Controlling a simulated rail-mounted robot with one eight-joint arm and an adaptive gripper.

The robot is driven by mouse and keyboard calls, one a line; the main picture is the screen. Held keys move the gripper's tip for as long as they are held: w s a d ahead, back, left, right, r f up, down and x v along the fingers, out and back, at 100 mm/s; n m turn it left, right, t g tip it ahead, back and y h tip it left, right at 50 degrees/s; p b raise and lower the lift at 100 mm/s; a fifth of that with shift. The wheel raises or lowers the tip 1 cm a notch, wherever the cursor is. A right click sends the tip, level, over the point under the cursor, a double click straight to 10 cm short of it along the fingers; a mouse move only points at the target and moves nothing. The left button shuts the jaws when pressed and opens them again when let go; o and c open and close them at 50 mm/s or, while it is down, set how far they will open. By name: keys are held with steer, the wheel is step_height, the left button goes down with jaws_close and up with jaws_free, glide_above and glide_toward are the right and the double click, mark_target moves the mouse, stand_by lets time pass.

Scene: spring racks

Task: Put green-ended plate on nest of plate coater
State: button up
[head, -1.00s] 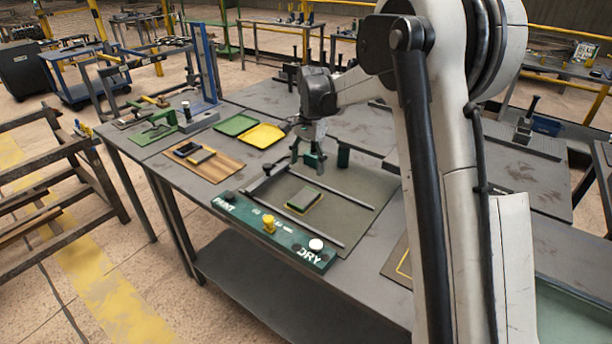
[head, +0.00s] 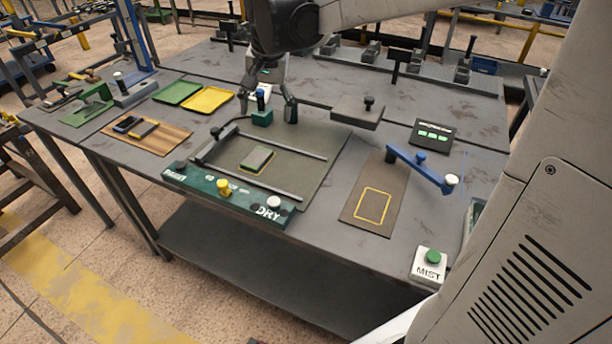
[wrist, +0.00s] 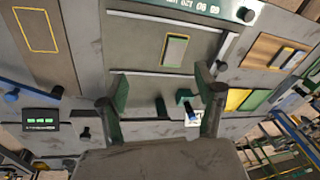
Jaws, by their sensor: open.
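A grey plate with green along its edge (head: 257,158) lies flat inside a yellow outline on the grey-green bed (head: 300,180), between two metal rails. The wrist view shows this plate (wrist: 176,50) too. I cannot tell for sure which station is the plate coater. My gripper (head: 268,98) is open and empty behind the bed, fingers pointing down. It is around or just above a small green block with a blue top (head: 262,117); contact cannot be told. In the wrist view the block (wrist: 186,97) shows nearer the right finger of my gripper (wrist: 162,82).
A green panel (head: 222,195) with a yellow knob fronts the bed. Right of it is a brown mat with an empty yellow outline (head: 372,207), a blue lever (head: 420,167) and a MIST button (head: 430,262). Dark plates (head: 142,130) lie on a wooden board; yellow (head: 208,99) and green trays stand behind.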

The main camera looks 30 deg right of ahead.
steer(key=s+f+n+t, duration=0.2)
steer(key=s+n+t, duration=0.2)
steer(key=s, duration=1.8)
steer(key=shift+s+a+f+n+t+h, duration=0.15)
steer(key=shift+s+f+n+t+h, duration=0.2)
steer(key=shift+n, duration=0.75)
stand_by(0.4)
